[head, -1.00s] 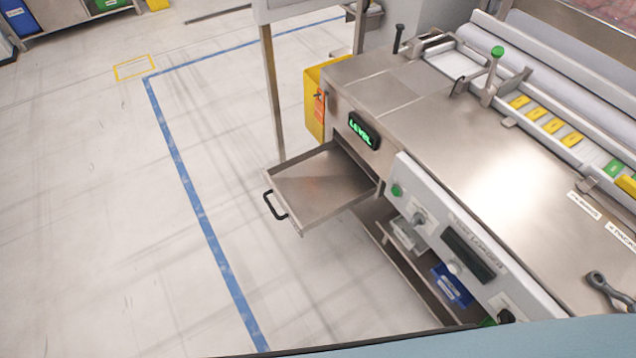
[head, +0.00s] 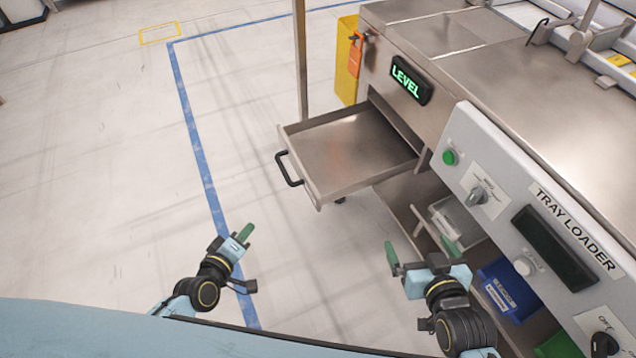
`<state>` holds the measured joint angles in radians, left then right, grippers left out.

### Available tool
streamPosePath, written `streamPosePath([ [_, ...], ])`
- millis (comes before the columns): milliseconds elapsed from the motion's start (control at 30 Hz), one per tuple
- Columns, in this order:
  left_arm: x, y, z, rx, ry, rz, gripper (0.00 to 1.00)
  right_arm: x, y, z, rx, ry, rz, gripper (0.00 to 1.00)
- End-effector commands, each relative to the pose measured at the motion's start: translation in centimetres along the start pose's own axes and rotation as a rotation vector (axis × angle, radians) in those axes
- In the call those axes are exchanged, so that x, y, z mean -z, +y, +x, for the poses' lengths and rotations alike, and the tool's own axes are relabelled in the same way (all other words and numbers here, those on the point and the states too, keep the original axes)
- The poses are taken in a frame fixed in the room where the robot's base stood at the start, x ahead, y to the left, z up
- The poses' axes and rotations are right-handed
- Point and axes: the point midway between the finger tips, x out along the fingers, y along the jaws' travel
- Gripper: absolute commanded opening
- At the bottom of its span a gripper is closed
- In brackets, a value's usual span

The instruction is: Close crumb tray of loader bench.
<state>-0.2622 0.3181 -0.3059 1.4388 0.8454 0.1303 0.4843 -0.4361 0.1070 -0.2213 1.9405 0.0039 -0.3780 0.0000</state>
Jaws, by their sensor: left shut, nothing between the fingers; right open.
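The crumb tray (head: 345,150) is a shallow metal drawer pulled out of the end of the loader bench (head: 480,60). Its black handle (head: 288,170) is on the outer front edge, facing left. My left gripper (head: 244,234) is shut and empty, below and left of the handle, apart from the tray. My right gripper (head: 420,256) is open and empty, below the tray and in front of the lower shelf. Neither gripper touches the tray.
A green LEVEL display (head: 406,82) sits above the tray slot. The control panel (head: 530,210) with a green button and knobs is on the right. A blue bin (head: 508,290) is on the lower shelf. A thin post (head: 300,60) stands behind the tray. Floor left of the tray is clear.

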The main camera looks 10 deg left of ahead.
Motion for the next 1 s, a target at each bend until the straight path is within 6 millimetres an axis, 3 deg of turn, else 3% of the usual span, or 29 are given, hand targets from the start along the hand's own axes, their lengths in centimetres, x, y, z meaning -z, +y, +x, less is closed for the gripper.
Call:
streamPosePath([
  [33,0.2,0.4,1.2,-0.066,0.031,-0.074,0.00,1.3,-0.2,0.0,0.004,0.078,0.000,1.00],
  [100,1.0,2.1,1.8,-0.142,0.061,-0.182,0.00,4.2,-0.3,-1.1,0.007,0.169,0.001,1.00],
  [300,2.6,5.9,2.1,-0.300,0.095,-0.415,0.00,10.1,-0.7,-4.9,0.015,0.359,0.004,1.00],
  [500,3.3,7.5,2.1,-0.357,0.099,-0.505,0.00,12.4,-0.8,-7.0,0.019,0.435,0.005,1.00],
  [633,3.6,8.1,3.2,-0.361,0.100,-0.514,0.00,13.2,-0.9,-7.4,0.023,0.480,0.006,1.00],
  [1000,5.0,10.3,10.3,-0.360,0.101,-0.509,0.00,16.9,-1.6,-9.8,0.045,0.762,0.016,1.00],
])
